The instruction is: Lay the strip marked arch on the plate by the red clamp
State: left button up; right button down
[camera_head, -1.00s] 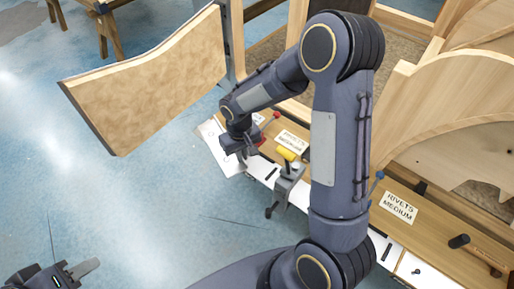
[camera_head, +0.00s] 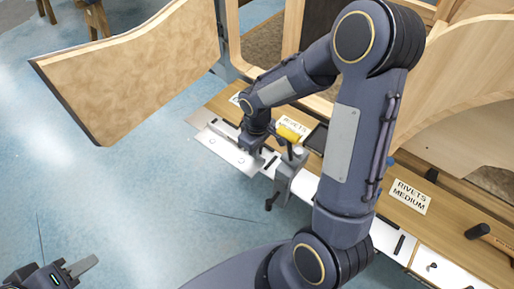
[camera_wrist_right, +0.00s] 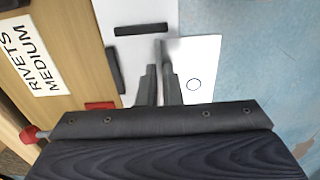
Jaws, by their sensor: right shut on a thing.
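My right gripper (camera_head: 250,147) is over the bench's near edge, and it shows in the right wrist view (camera_wrist_right: 160,85) with its jaws shut on a thin edge. A pale strip with circle marks (camera_head: 226,152) lies at its fingertips, also in the right wrist view (camera_wrist_right: 203,65); it seems to be what I hold. No arch mark is readable. The red clamp shows only as a red knob (camera_wrist_right: 28,134) and a red block (camera_wrist_right: 101,106) in the right wrist view. A white plate (camera_wrist_right: 105,15) runs along the bench edge there. My left gripper (camera_head: 74,271) is far from the bench, its opening unclear.
A RIVETS MEDIUM card (camera_head: 408,196) and a dark-handled tool (camera_head: 478,231) lie farther right. A curved wooden panel (camera_head: 135,70) stands at the upper left.

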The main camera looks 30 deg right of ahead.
jog(key=d, duration=0.1)
jog(key=w+d+p, duration=0.1)
jog(key=shift+d, duration=0.3)
jog(key=shift+w+d, duration=0.25)
jog(key=shift+d, duration=0.3)
jog(key=shift+w+d, duration=0.2)
jog(key=shift+d, duration=0.3)
jog(key=shift+f+b, duration=0.5)
jog(key=shift+f, duration=0.15)
dwell(0.5)
jog(key=c, duration=1.5)
grip_release()
notch_tip(320, 180, up, 8)
jog(key=shift+f, duration=0.1)
